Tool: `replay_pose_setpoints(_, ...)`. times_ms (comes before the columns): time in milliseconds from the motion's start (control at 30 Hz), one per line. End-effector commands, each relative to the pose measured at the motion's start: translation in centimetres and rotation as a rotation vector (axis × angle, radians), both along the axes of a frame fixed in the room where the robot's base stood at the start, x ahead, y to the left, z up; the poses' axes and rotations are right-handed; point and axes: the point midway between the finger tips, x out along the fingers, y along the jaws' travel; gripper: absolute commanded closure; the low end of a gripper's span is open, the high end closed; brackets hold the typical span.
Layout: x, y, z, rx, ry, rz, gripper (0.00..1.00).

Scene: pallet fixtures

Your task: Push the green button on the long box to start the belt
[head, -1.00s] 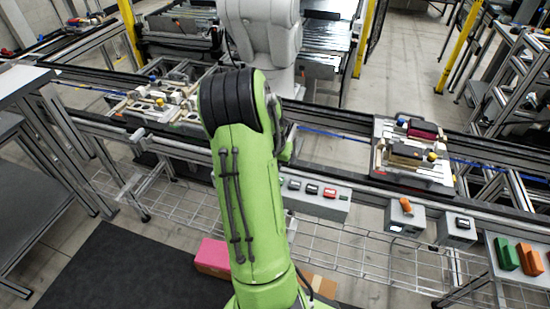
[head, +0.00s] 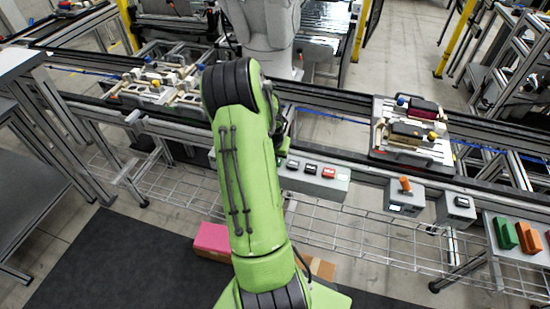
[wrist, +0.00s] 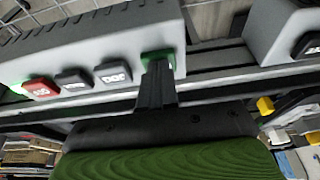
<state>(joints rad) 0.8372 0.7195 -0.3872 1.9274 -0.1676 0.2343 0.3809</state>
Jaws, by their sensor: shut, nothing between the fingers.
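The long grey box (head: 310,182) is mounted on the front side of the conveyor, with a row of buttons on it. In the wrist view, the box (wrist: 100,35) carries a green button (wrist: 158,57) at the right, two black buttons, a red button (wrist: 41,88) and a bit of green at the far left. My gripper (wrist: 156,68) is shut and empty. Its tips are at the green button and cover part of it; I cannot tell whether the button is pressed in. In the head view my arm hides the gripper and this button.
A pallet with parts (head: 375,150) sits on the belt line at right, another (head: 125,93) at left. Right of the long box are a small box with an orange switch (head: 405,186), a grey box (head: 456,206) and a panel with green and orange blocks. A pink box (head: 212,238) lies below.

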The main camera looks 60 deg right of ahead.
Motion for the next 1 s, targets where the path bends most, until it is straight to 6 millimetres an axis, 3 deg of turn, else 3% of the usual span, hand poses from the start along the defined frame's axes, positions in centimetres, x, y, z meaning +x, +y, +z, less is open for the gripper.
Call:
replay_pose_setpoints(33,-0.1,0.4,-1.3,0.016,0.008,0.000,1.00)
replay_pose_setpoints(333,-0.2,0.7,-1.3,0.027,0.013,0.001,1.00)
replay_pose_setpoints(433,-0.1,0.7,-0.5,0.025,0.011,0.002,1.00)
replay_pose_setpoints(633,0.9,0.4,4.4,0.004,0.000,0.008,1.00)
replay_pose_setpoints(1000,0.5,2.7,12.1,-0.004,-0.003,0.007,1.00)
